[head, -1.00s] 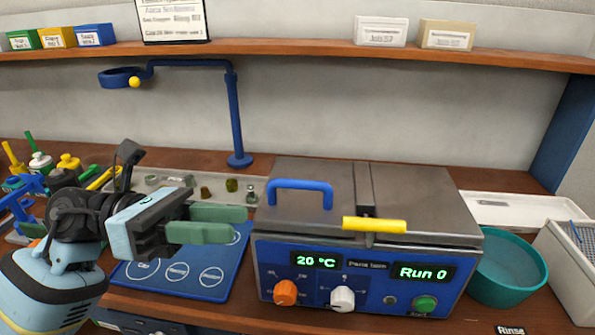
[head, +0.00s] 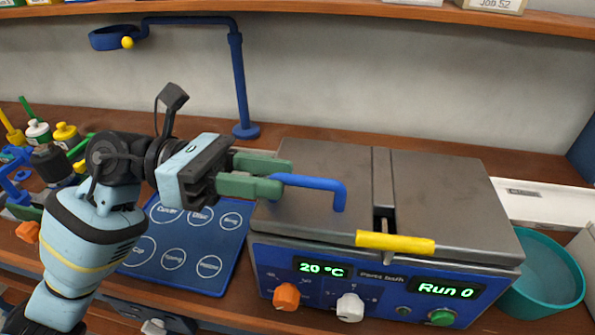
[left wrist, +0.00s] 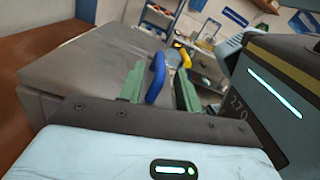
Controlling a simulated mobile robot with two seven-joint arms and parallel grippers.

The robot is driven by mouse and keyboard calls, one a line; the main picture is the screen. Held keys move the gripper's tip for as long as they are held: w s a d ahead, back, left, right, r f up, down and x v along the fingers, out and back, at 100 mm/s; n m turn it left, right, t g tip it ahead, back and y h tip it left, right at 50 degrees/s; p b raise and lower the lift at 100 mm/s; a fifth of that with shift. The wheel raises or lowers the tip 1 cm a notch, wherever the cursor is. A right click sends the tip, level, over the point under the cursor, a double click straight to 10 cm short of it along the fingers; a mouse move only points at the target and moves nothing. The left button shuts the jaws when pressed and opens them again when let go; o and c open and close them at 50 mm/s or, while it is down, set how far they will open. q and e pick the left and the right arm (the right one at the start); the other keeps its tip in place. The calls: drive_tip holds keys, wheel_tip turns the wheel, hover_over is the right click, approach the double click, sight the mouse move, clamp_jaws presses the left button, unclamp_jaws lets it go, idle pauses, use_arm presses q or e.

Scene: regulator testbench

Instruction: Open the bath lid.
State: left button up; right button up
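The bath (head: 385,285) is a blue box with a grey metal top, a 20 °C display and a Run 0 display. Its lid (head: 310,225) lies flat and closed, with a blue bar handle (head: 335,190) on its left part. A yellow bar (head: 395,242) sits at the front edge. My left gripper (head: 281,175) is at the left end of the blue handle. In the left wrist view the handle (left wrist: 156,80) stands between the two green fingers, with a visible gap to the right one. The fingers look open around it. My right gripper is not in view.
A blue mat with white circles (head: 185,255) lies left of the bath. A blue stand with a ring (head: 238,90) rises behind. A teal bowl (head: 545,285) and a white tray (head: 540,205) are at the right. Several bottles (head: 65,135) stand at the far left.

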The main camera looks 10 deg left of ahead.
sight(283, 178)
use_arm(q)
drive_tip(key=shift+d+p, duration=0.35)
drive_tip(key=shift+d, duration=1.7)
clamp_jaws()
